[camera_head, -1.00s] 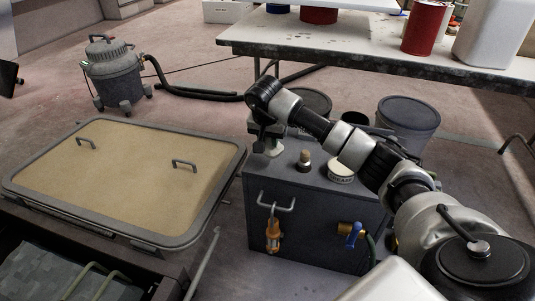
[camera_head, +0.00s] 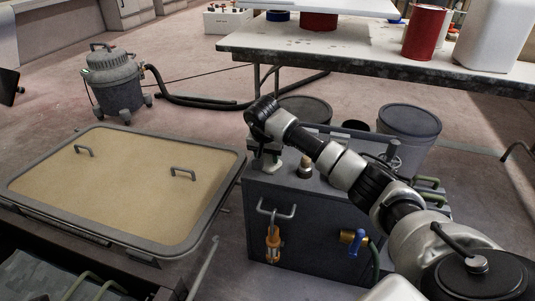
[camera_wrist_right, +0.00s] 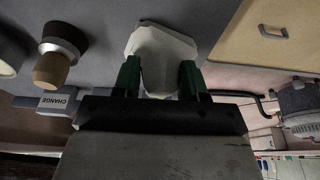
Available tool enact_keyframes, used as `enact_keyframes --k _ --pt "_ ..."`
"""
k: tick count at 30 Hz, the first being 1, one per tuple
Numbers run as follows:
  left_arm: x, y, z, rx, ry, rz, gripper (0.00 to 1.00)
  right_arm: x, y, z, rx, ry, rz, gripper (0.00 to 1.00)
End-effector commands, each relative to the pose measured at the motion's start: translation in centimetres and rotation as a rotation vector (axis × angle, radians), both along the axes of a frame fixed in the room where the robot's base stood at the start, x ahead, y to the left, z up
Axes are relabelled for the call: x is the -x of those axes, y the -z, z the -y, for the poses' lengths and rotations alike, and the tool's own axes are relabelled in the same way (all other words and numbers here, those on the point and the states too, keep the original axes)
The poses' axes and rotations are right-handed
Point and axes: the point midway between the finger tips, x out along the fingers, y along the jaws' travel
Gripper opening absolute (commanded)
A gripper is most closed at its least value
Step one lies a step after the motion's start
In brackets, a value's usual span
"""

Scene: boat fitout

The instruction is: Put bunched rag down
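The bunched rag (camera_wrist_right: 160,50) is off-white and crumpled. In the right wrist view it sits between the two green fingers of my right gripper (camera_wrist_right: 159,80), which touch it on both sides. In the head view the right gripper (camera_head: 264,150) points down at the left end of the grey box top (camera_head: 285,187), with a pale bit of the rag (camera_head: 266,164) under it. The rag is at or just above the box top; I cannot tell whether it touches. My left gripper is not in view.
A wooden-handled item (camera_head: 305,167) stands on the box right of the rag; it also shows in the wrist view (camera_wrist_right: 50,68). A tan framed hatch (camera_head: 120,185) lies left. A hose valve (camera_head: 354,239) sticks out in front. A worktable (camera_head: 330,55) stands behind.

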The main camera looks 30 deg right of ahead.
Motion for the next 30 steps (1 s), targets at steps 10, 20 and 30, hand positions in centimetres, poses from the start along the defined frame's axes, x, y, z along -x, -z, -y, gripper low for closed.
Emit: enact_keyframes --k 10,20,30 --pt "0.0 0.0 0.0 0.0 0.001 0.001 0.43 0.0 -0.2 0.0 -0.001 0.0 0.001 0.53" --pt "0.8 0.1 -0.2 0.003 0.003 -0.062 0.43 0.8 -5.6 -0.9 0.002 -0.001 0.004 0.53" --pt "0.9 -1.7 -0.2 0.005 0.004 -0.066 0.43 1.8 -11.1 -2.2 0.0 -0.001 0.003 0.53"
